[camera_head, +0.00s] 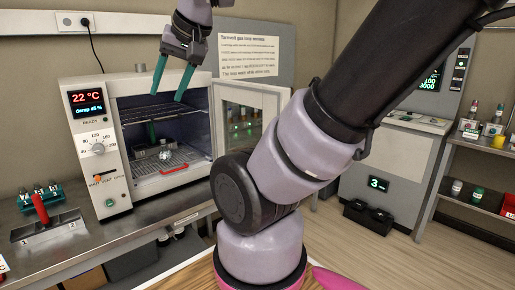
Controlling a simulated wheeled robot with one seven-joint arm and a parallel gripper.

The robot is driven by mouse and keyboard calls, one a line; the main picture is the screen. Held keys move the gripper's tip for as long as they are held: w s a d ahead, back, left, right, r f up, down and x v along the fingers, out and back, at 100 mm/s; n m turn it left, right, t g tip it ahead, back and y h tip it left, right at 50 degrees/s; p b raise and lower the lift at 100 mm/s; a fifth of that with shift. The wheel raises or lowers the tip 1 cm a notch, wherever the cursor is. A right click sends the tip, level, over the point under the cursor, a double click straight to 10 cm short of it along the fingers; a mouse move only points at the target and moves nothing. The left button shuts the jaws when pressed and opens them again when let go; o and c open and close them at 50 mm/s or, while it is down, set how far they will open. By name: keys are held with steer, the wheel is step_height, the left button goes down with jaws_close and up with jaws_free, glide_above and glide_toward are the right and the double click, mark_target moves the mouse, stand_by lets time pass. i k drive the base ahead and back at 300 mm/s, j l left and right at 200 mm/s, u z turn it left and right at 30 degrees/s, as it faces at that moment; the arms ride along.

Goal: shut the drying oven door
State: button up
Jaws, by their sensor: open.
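The drying oven (102,140) is a pale box on the steel bench at the left, with a red "22 °C" display and a dial on its front. Its door (230,97) stands open, swung out to the right, with a window in a pale frame. Part of the door's right and lower side is hidden behind my arm. My gripper (172,82) hangs above the front of the oven opening, fingers pointing down. Its two teal fingers are apart with nothing between them. It appears to the left of the door; I cannot tell whether it is nearer or farther than the door.
A shelf (482,165) stands far right.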

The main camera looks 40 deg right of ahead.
mark_target(272, 99)
steer(key=k+l+u, duration=0.1)
steer(key=l, duration=0.3)
steer(key=k+l+u, duration=0.15)
steer(key=l, duration=0.25)
steer(key=k+l+u, duration=0.1)
steer(key=l, duration=0.3)
steer(key=k+l+u, duration=0.1)
steer(key=l, duration=0.3)
steer(key=k+l+u, duration=0.1)
steer(key=k+l, duration=0.15)
steer(key=i+l+u, duration=0.2)
steer(key=l, duration=0.75)
steer(key=l+u, duration=0.25)
steer(key=l, duration=0.65)
steer(key=j+z, duration=0.15)
steer(key=z, duration=0.3)
steer(key=k+j+z, duration=0.25)
steer(key=z, duration=0.2)
